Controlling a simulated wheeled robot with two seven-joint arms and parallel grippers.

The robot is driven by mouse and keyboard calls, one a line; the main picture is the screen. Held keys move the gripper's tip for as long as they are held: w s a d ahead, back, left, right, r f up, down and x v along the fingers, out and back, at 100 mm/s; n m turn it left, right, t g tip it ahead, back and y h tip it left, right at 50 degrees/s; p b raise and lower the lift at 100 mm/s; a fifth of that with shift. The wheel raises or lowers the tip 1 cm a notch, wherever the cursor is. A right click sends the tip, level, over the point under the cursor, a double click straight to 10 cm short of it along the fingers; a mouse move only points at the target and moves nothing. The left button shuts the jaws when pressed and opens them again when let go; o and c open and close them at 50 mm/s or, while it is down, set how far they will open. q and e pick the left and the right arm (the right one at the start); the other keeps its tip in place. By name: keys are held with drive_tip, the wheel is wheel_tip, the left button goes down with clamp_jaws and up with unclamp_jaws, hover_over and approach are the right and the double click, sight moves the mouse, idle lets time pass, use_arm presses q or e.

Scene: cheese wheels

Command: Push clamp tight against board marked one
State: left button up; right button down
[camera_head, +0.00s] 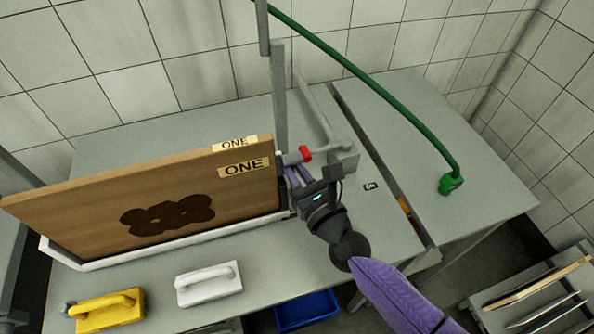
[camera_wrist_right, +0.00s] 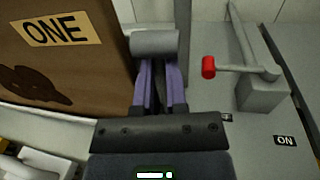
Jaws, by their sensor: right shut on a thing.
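The brown board marked ONE (camera_head: 100,190) stands upright with a dark stain on its face; it also shows in the right wrist view (camera_wrist_right: 85,65). The clamp's grey cylinder (camera_wrist_right: 155,43) is at the board's right edge; I cannot tell if they touch. My right gripper (camera_head: 293,175) is at that edge, its purple fingers (camera_wrist_right: 160,88) shut on the clamp just under the cylinder. Part of the clamp is hidden by the fingers. A red-tipped lever (camera_wrist_right: 208,67) on a grey block (camera_wrist_right: 262,95) is to the right. My left gripper is not in view.
The board stands in a white tray (camera_head: 150,252) on a grey table (camera_head: 110,135). A yellow (camera_head: 108,311) and a white handled block (camera_head: 209,285) lie in front. A green hose (camera_head: 400,103) hangs at the right, and a blue bin (camera_head: 306,310) is below.

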drive_tip(key=shift+s+a+f, duration=0.1)
drive_tip(key=shift+s+a, duration=0.05)
drive_tip(key=shift+a, duration=0.1)
drive_tip(key=c, duration=1)
unclamp_jaws()
drive_tip(key=shift+a, duration=0.1)
drive_tip(key=shift+o, duration=0.2)
drive_tip(key=v, duration=1)
drive_tip(key=shift+b, duration=0.3)
